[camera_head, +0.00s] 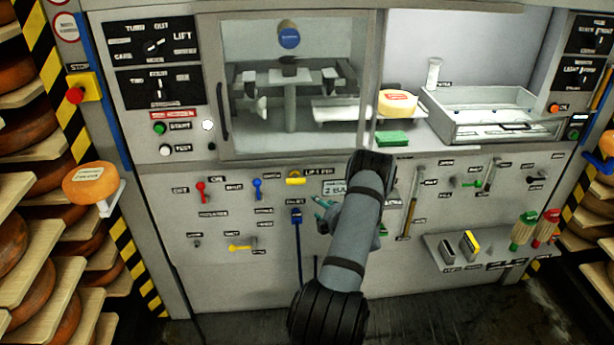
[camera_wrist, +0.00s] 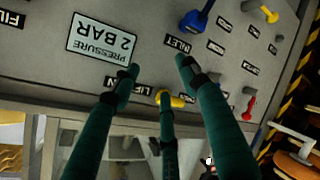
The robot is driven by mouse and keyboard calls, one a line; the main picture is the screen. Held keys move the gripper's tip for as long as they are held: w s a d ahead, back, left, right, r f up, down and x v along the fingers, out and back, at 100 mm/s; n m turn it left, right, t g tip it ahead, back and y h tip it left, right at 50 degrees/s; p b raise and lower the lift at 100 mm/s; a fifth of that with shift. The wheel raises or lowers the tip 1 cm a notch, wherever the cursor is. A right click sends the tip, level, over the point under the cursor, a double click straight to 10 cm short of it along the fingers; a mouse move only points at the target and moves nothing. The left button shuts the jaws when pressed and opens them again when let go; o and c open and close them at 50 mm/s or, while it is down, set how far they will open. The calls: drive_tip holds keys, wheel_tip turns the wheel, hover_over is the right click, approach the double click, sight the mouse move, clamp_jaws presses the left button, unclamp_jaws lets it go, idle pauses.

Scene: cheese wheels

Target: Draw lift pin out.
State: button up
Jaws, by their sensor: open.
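The lift pin (camera_head: 295,177) is a short yellow piece on the grey front panel, left of its "LIFT PIN" label, below the glass window. In the wrist view the yellow pin (camera_wrist: 179,101) shows beyond the middle finger, which partly hides it. My gripper (camera_head: 322,211) has dark green fingers and is in front of the panel, below and right of the pin in the head view. In the wrist view my gripper (camera_wrist: 157,75) has its fingers spread, with nothing between them. I cannot tell the exact gap to the pin.
A blue handle (camera_head: 296,216) hangs below the pin. A red lever (camera_head: 201,190) and a blue lever (camera_head: 257,187) are to its left. A "2 BAR" pressure plate (camera_wrist: 101,38) is beside the fingers. A shelf with tools (camera_head: 490,250) sticks out at right.

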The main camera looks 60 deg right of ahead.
sight(296, 181)
drive_tip(key=w+a+r+n+t, duration=0.3)
drive_tip(key=r+n, duration=0.3)
drive_tip(key=r, duration=0.1)
drive_tip(key=x, duration=0.3)
drive_tip(key=p+x, duration=0.1)
drive_tip(key=x, duration=0.7)
drive_tip(key=shift+a+f, duration=0.2)
drive_tip(key=shift+f, duration=0.15)
